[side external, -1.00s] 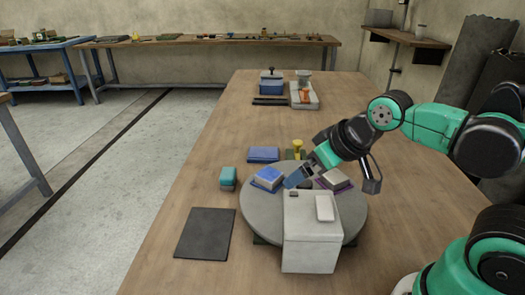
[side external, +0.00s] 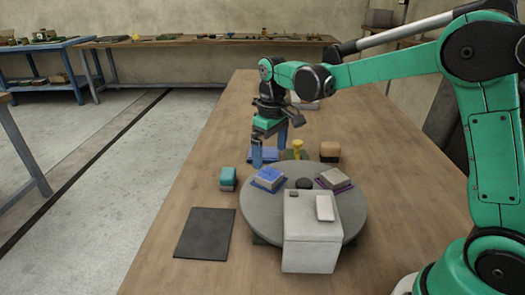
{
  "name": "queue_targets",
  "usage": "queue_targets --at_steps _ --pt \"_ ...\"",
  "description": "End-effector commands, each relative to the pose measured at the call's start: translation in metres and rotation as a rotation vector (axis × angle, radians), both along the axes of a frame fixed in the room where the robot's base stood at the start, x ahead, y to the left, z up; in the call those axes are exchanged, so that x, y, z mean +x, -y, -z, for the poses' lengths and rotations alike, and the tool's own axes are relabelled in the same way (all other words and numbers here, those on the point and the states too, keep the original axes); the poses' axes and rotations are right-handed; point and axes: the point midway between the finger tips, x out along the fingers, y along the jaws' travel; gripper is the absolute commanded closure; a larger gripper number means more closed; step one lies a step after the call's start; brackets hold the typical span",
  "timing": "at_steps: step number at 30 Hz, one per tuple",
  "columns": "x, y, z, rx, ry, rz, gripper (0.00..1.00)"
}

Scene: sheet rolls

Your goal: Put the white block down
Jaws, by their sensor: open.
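A pale, whitish block (side external: 333,178) sits on a purple base at the right of the round grey turntable (side external: 255,215). A flat white piece (side external: 325,208) lies on top of the grey box (side external: 310,245) at the turntable's front. I cannot tell which of the two is the white block. My gripper (side external: 270,153) points down with its blue fingers apart, over the blue pad (side external: 263,155) behind the turntable. Nothing shows between the fingers. It is apart from both pale pieces.
A blue block (side external: 269,175) and a black knob (side external: 304,183) are on the turntable. A teal block (side external: 228,175) and dark mat (side external: 205,233) lie left. A yellow knob (side external: 298,147) and orange-brown block (side external: 330,150) stand behind. The left table edge is clear.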

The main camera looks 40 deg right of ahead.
Motion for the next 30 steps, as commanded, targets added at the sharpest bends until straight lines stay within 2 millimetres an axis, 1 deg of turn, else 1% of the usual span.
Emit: queue_targets --at_steps 5,12,15,19,25,26,27,29,30 --pt "0.004 0.001 0.013 0.001 -0.020 -0.006 0.00" --pt "0.004 0.001 0.045 0.002 -0.018 -0.006 0.00" --pt "0.003 0.001 0.055 0.002 -0.017 -0.006 0.00" --pt "0.003 0.001 0.061 0.002 -0.017 -0.006 0.00" --pt "0.003 0.001 0.061 0.002 -0.017 -0.005 0.00" --pt "0.003 0.001 0.061 0.002 -0.017 -0.005 0.09" --pt "0.003 0.001 0.061 0.002 -0.017 -0.005 0.20" --pt "0.003 0.001 0.061 0.002 -0.017 -0.005 0.37" --pt "0.003 0.001 0.061 0.002 -0.017 -0.005 0.48"
